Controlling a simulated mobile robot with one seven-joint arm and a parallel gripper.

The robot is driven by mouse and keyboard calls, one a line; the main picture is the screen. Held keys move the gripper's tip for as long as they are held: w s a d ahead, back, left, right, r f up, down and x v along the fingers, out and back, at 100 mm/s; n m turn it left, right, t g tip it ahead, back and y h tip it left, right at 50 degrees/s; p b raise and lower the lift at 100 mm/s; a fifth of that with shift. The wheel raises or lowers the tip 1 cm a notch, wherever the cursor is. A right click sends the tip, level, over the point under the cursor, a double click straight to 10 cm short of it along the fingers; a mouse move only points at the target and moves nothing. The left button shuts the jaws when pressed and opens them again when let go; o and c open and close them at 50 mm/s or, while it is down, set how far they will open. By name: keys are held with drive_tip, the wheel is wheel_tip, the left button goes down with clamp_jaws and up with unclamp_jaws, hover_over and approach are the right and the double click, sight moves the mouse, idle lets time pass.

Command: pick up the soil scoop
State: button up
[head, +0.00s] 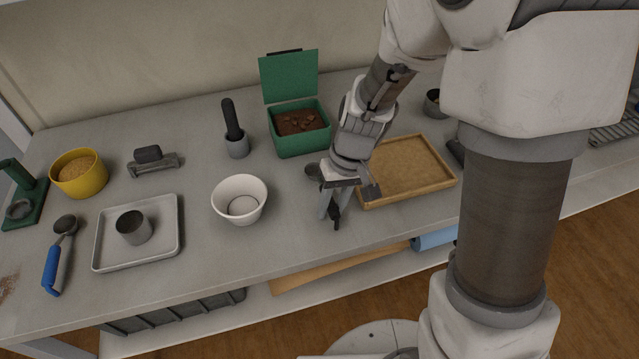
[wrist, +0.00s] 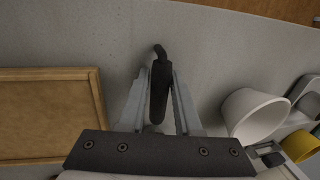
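The soil scoop has a black handle and a round metal bowl (head: 313,170). It is by the front of the bench, left of the wooden tray. In the wrist view its black handle (wrist: 160,88) lies lengthwise between my fingers, with its hooked end past the tips. My gripper (head: 336,208) points down at the handle. The fingertips (wrist: 160,72) sit close against both sides of the handle, with no clear gap. My gripper hides part of the scoop in the head view. I cannot tell whether the scoop is clear of the bench.
The wooden tray (head: 362,201) is just right of my gripper and a white bowl (head: 226,211) is to its left. Behind stands an open green box (head: 303,146) of soil. Farther left are a pestle in a cup (head: 236,146), a pale tray (head: 165,254) and a blue-handled scoop (head: 51,270).

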drive_tip(key=shift+c, duration=0.3)
clamp_jaws()
